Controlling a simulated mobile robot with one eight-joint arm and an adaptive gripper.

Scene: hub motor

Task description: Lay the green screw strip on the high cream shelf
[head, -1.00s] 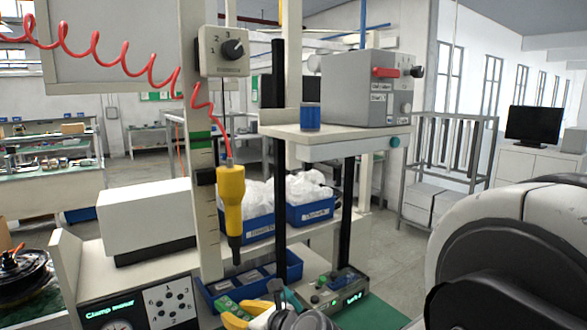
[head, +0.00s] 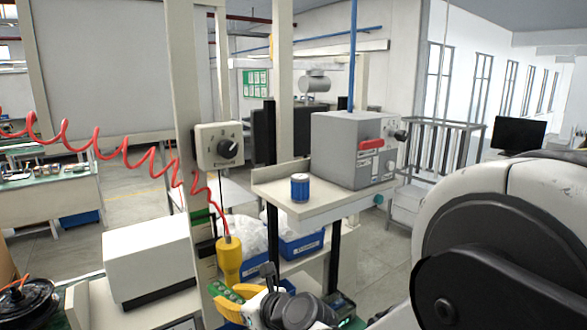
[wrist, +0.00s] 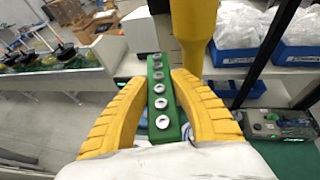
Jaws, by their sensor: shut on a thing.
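My gripper (head: 240,298) has yellow fingers and is shut on the green screw strip (wrist: 158,128). In the wrist view the strip points away from me between the two fingers (wrist: 158,85), with a row of several round pale screw heads on top. In the head view the strip (head: 222,291) shows only in part, low in the picture. The high cream shelf (head: 327,209) is above and to the right of my gripper in the head view.
On the shelf stand a blue can (head: 300,188) and a grey box (head: 350,150) with a red handle. A yellow screwdriver (head: 229,262) hangs on a red coiled cord close to my gripper. A cream control box (head: 220,146) is on the post left of the shelf.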

